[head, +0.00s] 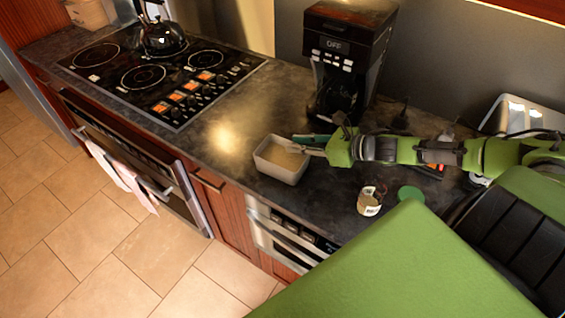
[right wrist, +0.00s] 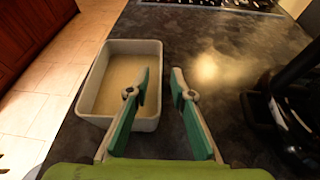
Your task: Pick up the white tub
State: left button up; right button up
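The white tub (head: 282,174) is a rectangular, open-topped container standing upright on the dark counter, near its front edge. In the right wrist view the tub (right wrist: 147,124) is left of centre, with a bare beige inside. My right gripper (head: 303,145) is at the tub's back right rim in the head view. In the right wrist view my right gripper (right wrist: 161,80) is open, one finger over the tub's inside and the other over the counter, with the tub's side wall between them. I cannot tell whether they touch it. My left gripper is not in view.
A coffee maker (head: 345,60) stands behind the tub. A stove top (head: 160,75) with a black kettle (head: 162,36) is to the left. A labelled can (head: 370,201) and a green round thing (head: 411,193) are to the right. Counter left of the tub is clear.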

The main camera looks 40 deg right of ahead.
aim_at(282, 160)
jog(key=shift+x, duration=1.9)
grip_shut()
